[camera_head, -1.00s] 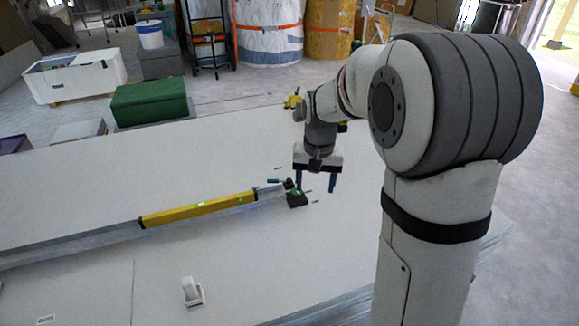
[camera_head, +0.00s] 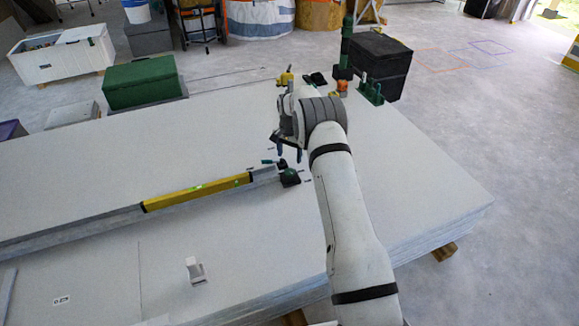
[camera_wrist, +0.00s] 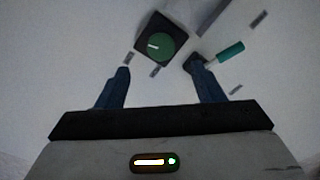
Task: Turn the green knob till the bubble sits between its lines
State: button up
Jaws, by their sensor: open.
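The green knob (camera_wrist: 160,46) is a round disc with a white mark, set on a dark square base. In the head view its dark base (camera_head: 290,178) sits at the right end of the rail. My gripper (camera_wrist: 160,80) is open, its two blue fingers apart and nothing between them; the knob lies beyond the fingertips. In the head view my gripper (camera_head: 289,150) is above and behind the knob. The yellow level (camera_head: 198,191) lies along the rail with a bright green vial (camera_head: 198,187) near its middle. The bubble and its lines are too small to make out.
A small green-handled lever (camera_wrist: 228,51) is beside the knob, close to the right finger. The metal rail (camera_head: 80,229) crosses the white panel stack (camera_head: 240,238). A white bracket (camera_head: 195,270) stands in front. A black box (camera_head: 373,65) is at the back right.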

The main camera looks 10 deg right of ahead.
aim_at(289, 171)
notch_tip(289, 171, down, 8)
jog(key=shift+f+b, duration=0.2)
jog(key=shift+b, duration=1)
jog(key=shift+c, duration=0.4)
jog(key=c, duration=0.9)
